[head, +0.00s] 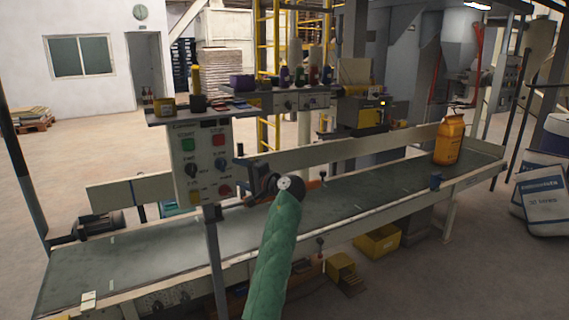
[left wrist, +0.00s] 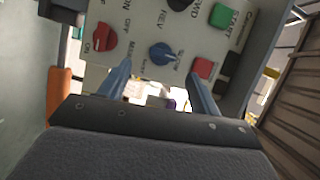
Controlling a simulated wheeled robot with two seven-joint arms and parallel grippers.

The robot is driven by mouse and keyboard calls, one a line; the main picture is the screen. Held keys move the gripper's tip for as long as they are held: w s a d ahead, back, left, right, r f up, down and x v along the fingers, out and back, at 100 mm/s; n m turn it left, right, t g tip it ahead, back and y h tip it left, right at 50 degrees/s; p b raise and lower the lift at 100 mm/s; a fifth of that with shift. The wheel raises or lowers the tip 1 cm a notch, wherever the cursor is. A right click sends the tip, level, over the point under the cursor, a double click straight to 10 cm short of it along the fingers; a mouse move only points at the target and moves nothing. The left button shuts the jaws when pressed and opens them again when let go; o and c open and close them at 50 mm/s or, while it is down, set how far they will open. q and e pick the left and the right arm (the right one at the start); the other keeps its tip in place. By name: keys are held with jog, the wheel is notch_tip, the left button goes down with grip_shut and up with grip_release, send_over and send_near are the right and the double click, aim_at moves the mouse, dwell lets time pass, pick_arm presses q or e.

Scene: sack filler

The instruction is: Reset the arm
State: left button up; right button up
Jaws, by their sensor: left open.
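My left arm, in a green sleeve, rises from the bottom middle of the head view. Its gripper (head: 247,195) is just right of the lower part of the grey control panel (head: 205,153). In the left wrist view the gripper (left wrist: 160,72) is open and empty, its two fingers apart in front of the panel (left wrist: 135,58). The panel carries a green START button (head: 187,145), a red STOP button (head: 219,140) and several knobs. A blue knob (left wrist: 163,53) shows between the fingers, with a red knob (left wrist: 103,37) to the left. Contact cannot be told. My right gripper is out of view.
A long conveyor (head: 130,258) runs under the panel towards the right. A shelf (head: 275,98) with bottles is above. White sacks (head: 541,195) lean at the right.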

pick_arm(q)
jog(key=s+d+r+n+t+h, duration=0.1)
jog(key=s+d+n+t+h, duration=0.1)
jog(key=s+d+n+h, duration=0.45)
jog(key=s+d+f+m+g+h+p, duration=0.1)
jog(key=s+d+f+m+h+p, duration=0.15)
jog(key=s+f+h, duration=0.85)
jog(key=s+f+g+p, duration=0.2)
jog(key=s+f, duration=0.6)
jog(key=s, duration=0.7)
jog(key=s+a+f+g+p, duration=0.1)
jog(key=s+f+g+p, duration=0.2)
jog(key=s+f, duration=0.6)
jog(key=s+f+m+g+p, duration=0.1)
jog(key=s+f, duration=0.7)
jog(key=s, duration=1.2)
jog(key=shift+s+a+f+g+y+p, duration=0.15)
jog(key=shift+s+a+g+y+p, duration=0.2)
jog(key=shift+g+p, duration=0.65)
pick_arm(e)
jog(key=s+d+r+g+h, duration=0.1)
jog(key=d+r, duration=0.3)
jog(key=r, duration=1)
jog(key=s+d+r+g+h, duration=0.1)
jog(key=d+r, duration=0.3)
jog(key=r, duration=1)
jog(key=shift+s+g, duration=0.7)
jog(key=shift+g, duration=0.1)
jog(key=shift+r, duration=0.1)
